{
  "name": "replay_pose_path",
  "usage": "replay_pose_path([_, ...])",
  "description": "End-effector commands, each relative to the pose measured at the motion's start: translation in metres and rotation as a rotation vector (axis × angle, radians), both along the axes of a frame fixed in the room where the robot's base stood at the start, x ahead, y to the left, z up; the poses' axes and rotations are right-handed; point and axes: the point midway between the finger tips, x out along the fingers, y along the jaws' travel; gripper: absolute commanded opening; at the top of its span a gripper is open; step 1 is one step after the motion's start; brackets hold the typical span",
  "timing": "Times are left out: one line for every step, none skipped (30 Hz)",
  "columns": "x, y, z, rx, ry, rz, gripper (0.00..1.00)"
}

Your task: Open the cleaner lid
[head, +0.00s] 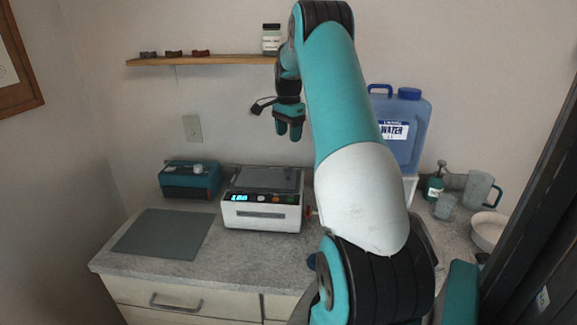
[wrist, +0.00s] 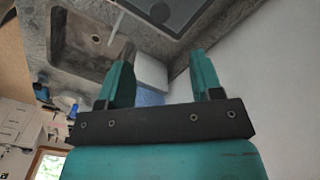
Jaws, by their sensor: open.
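The cleaner (head: 262,217) is a white box with a lit blue display and small buttons on its front. It stands on the counter in the head view. Its dark grey lid (head: 268,180) lies flat and shut on top. My gripper (head: 289,135) hangs above and behind the cleaner, fingers pointing down, clear of the lid. In the wrist view my gripper (wrist: 163,62) has its two teal fingers apart with nothing held between them. A dark panel at the top of that view may be the lid; I cannot tell.
A teal device (head: 190,181) and a grey mat (head: 163,233) lie left of the cleaner. A blue water jug (head: 412,140) stands on the right, behind my arm. A pump bottle (head: 435,184), mug (head: 479,190) and bowl (head: 488,232) are farther right. A wooden shelf (head: 205,60) is above.

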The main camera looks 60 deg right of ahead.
Motion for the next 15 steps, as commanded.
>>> replay_pose_path([-0.001, 0.001, -0.010, 0.004, 0.004, 0.001, 0.59])
replay_pose_path([0.000, 0.001, -0.017, 0.005, 0.005, 0.002, 0.59])
replay_pose_path([0.000, 0.001, -0.026, 0.005, 0.005, 0.002, 0.59])
replay_pose_path([0.000, 0.002, -0.033, 0.005, 0.005, 0.002, 0.59])
replay_pose_path([0.000, 0.002, -0.040, 0.004, 0.004, 0.003, 0.59])
replay_pose_path([0.000, 0.002, -0.048, 0.004, 0.004, 0.003, 0.59])
replay_pose_path([0.000, 0.002, -0.056, 0.006, 0.004, 0.003, 0.59])
replay_pose_path([0.000, 0.002, -0.062, 0.004, 0.003, 0.003, 0.59])
replay_pose_path([0.000, 0.002, -0.071, 0.004, 0.004, 0.003, 0.59])
replay_pose_path([0.000, 0.002, -0.077, 0.004, 0.003, 0.004, 0.59])
replay_pose_path([0.000, 0.001, -0.083, 0.004, 0.003, 0.004, 0.59])
replay_pose_path([0.000, 0.002, -0.090, 0.003, 0.002, 0.004, 0.59])
replay_pose_path([0.000, 0.002, -0.095, 0.003, 0.002, 0.004, 0.59])
replay_pose_path([0.000, 0.002, -0.100, 0.003, 0.002, 0.004, 0.59])
replay_pose_path([0.000, 0.001, -0.106, 0.003, 0.001, 0.004, 0.59])
